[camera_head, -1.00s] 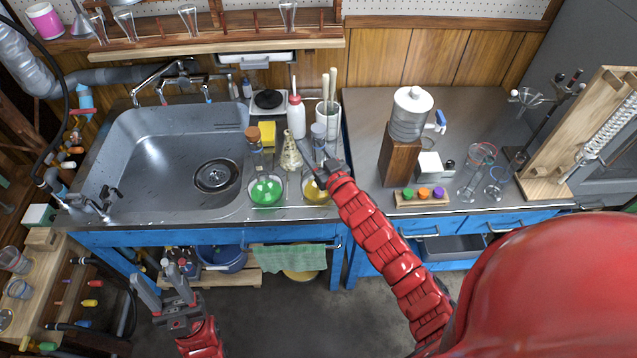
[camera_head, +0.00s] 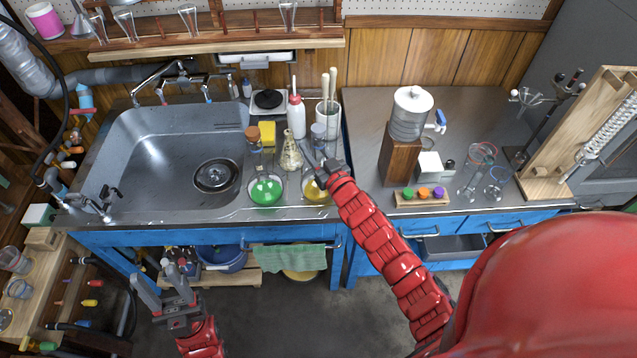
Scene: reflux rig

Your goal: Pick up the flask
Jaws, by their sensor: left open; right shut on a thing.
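A round flask with yellow liquid (camera_head: 317,194) and a grey-blue stopper stands at the counter's front edge, right of the sink. My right gripper (camera_head: 312,158) is shut on this flask's neck, and its fingers and wrist hide part of it. I cannot tell whether the flask is clear of the counter. A round flask with green liquid (camera_head: 265,190) and a brown stopper stands to its left. A conical flask (camera_head: 291,155) stands behind, between the two. My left gripper (camera_head: 163,287) is open and empty, low in front of the sink cabinet.
The sink (camera_head: 150,150) is left of the flasks. A white bottle (camera_head: 297,118), a yellow sponge (camera_head: 268,133) and a tool jar (camera_head: 328,115) crowd behind them. A water dispenser (camera_head: 409,120) and glassware stand on the right counter.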

